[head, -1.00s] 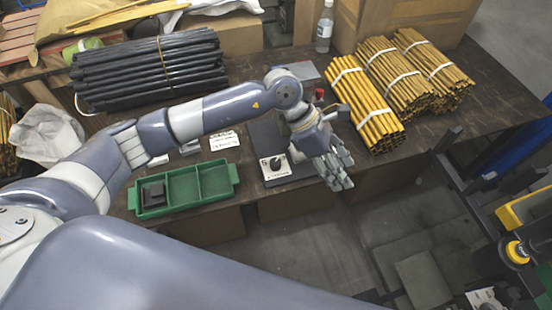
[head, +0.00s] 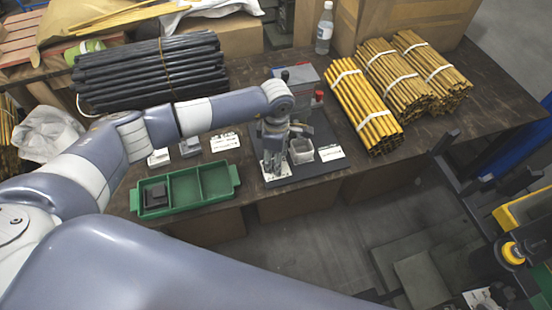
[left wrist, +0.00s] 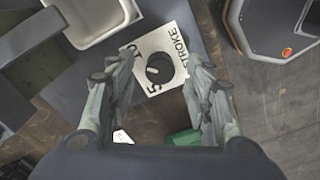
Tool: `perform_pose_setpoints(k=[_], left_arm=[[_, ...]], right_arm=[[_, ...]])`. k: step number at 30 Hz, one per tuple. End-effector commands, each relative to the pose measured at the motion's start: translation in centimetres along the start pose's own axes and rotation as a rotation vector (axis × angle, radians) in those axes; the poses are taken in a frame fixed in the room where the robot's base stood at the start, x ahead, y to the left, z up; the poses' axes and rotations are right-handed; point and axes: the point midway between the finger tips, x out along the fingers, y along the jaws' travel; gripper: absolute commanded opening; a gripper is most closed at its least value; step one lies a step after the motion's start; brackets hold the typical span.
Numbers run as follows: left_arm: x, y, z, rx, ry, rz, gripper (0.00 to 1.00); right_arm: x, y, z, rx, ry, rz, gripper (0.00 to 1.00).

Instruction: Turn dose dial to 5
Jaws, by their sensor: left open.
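A round dark dial (left wrist: 158,68) sits on a white plate (left wrist: 172,46) in the left wrist view. The plate reads "STROKE" along one edge and carries numbers, with a 5 at a lower corner; I cannot tell where the dial points. My left gripper (left wrist: 163,66) is open, its fingers on either side of the dial; I cannot tell whether they touch it. In the head view the left gripper (head: 272,168) points down over the white plate (head: 285,171), and the dial is hidden behind it. My right gripper is not in view.
The press (head: 296,76) has a red part (head: 319,96) beside it. A white bin (head: 302,151) stands just right of the gripper. A green tray (head: 233,178) lies to the left. Bundles of yellow rods (head: 364,107) and black rods (head: 150,72) lie behind.

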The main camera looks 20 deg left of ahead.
Motion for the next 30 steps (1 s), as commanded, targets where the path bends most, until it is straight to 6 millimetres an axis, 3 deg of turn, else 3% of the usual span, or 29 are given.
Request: perform_pose_setpoints(k=[6, 14, 20, 30], left_arm=[[1.6, 0.0, 0.0, 0.0, -0.001, 0.0, 0.47], [1.7, 0.0, 0.0, 0.0, -0.001, 0.0, 0.47], [1.7, 0.0, 0.0, 0.0, -0.001, 0.0, 0.04], [1.7, 0.0, 0.0, -0.022, -0.001, 0.001, 0.03]], right_arm=[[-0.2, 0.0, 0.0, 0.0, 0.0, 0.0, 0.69], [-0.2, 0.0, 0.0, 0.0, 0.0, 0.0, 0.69], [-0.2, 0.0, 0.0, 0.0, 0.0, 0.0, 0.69], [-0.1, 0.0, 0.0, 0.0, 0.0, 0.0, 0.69]])
